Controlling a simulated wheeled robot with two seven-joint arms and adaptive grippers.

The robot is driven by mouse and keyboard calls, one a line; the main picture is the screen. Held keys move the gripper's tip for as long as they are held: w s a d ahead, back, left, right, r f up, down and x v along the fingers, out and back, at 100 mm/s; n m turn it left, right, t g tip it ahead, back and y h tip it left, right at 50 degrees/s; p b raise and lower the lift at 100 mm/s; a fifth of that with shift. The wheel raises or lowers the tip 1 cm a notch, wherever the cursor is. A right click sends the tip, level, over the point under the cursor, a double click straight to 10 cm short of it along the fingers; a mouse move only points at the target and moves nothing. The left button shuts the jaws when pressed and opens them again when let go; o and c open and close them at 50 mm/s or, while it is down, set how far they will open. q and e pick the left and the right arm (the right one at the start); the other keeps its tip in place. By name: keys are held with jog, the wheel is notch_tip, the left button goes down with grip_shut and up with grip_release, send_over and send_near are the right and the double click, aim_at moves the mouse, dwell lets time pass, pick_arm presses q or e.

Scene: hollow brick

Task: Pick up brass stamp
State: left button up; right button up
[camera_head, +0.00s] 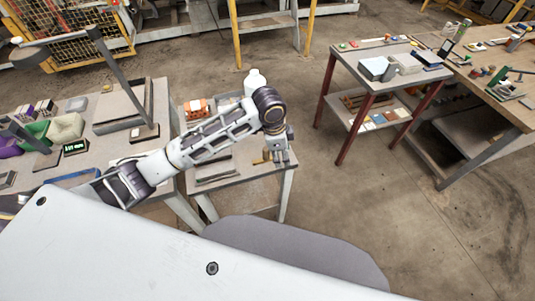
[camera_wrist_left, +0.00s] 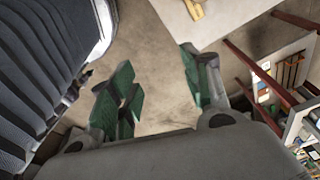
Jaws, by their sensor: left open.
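The brass stamp looks to be the small yellowish piece (camera_head: 265,157) near the right edge of the small grey table (camera_head: 225,180). In the left wrist view a yellow-brass piece (camera_wrist_left: 195,9) lies at the top edge on the pale tabletop (camera_wrist_left: 232,18), partly cut off by the frame. My left gripper (camera_head: 283,161) points down by the table's right edge, just right of the brass piece. In the left wrist view its green-padded fingers (camera_wrist_left: 158,78) are apart, with only floor between them. My right gripper is not in view.
An orange hollow brick (camera_head: 196,108) and a white bottle (camera_head: 254,82) stand at the back of the small table. A cluttered bench (camera_head: 100,120) adjoins on the left. Open floor separates it from a red-legged cart (camera_head: 375,75).

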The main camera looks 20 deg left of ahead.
pick_arm(q)
notch_tip(320, 180, up, 6)
jog(key=f+m+g+y, duration=0.1)
jog(key=m+y, duration=0.1)
send_over(266, 149)
jog(key=shift+w+a+r, duration=0.1)
jog(key=shift+a+r, duration=0.15)
jog(key=shift+f, duration=4.3)
jog(key=shift+f, duration=0.1)
jog(key=shift+d+f+p, duration=0.2)
jog(key=shift+f+p, duration=0.3)
jog(key=shift+f, duration=2)
grip_shut()
